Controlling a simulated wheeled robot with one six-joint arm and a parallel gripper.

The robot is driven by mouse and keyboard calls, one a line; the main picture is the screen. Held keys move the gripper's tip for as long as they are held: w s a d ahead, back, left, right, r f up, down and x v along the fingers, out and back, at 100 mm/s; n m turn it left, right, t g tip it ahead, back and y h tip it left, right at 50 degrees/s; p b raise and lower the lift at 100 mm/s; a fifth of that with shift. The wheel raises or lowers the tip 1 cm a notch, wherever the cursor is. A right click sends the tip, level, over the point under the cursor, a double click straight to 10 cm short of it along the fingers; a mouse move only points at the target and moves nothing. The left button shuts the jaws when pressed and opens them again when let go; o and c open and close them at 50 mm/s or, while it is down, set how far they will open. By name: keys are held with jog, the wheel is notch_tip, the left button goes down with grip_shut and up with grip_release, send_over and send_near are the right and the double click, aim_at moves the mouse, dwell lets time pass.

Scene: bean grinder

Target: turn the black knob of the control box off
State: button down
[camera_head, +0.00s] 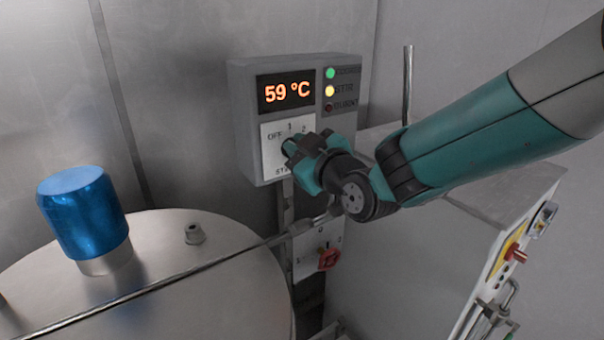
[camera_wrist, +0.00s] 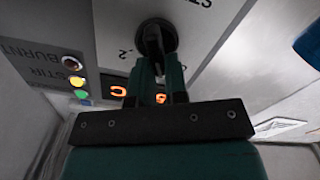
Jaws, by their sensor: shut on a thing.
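The control box (camera_head: 243,120) is a grey box on the back wall, with an orange 59 °C display (camera_head: 286,91) and a white dial plate (camera_head: 270,160) marked OFF, 1 and 2. The black knob (camera_wrist: 169,36) shows in the wrist view, which sees the box upside down. The knob is hidden behind my gripper (camera_head: 292,150) in the head view. In the wrist view my gripper (camera_wrist: 156,62) is shut on the knob's raised grip. The fingers cover part of the knob, so its exact setting cannot be read.
Green and yellow lamps (camera_head: 329,82) are lit; the red lamp (camera_head: 328,107) looks dark. Below is a red switch (camera_head: 328,259). A steel vessel (camera_head: 200,300) with a blue motor (camera_head: 82,213) stands left, a metal cabinet (camera_head: 420,265) right.

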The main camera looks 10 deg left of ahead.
jog(key=n+b, duration=0.2)
jog(key=b, duration=0.1)
jog(key=n+b, duration=0.1)
jog(key=b, duration=0.1)
jog(key=shift+s+a+f, duration=0.2)
jog(key=shift+f, duration=0.05)
jog(key=shift+r+n+b, duration=0.15)
jog(key=shift+n+b, duration=0.15)
jog(key=c, duration=1.1)
grip_release()
jog(key=shift+c, duration=0.2)
jog(key=b+v, duration=0.5)
jog(key=v, duration=1.2)
jog(key=shift+d, duration=0.15)
jog(key=shift+s, duration=0.1)
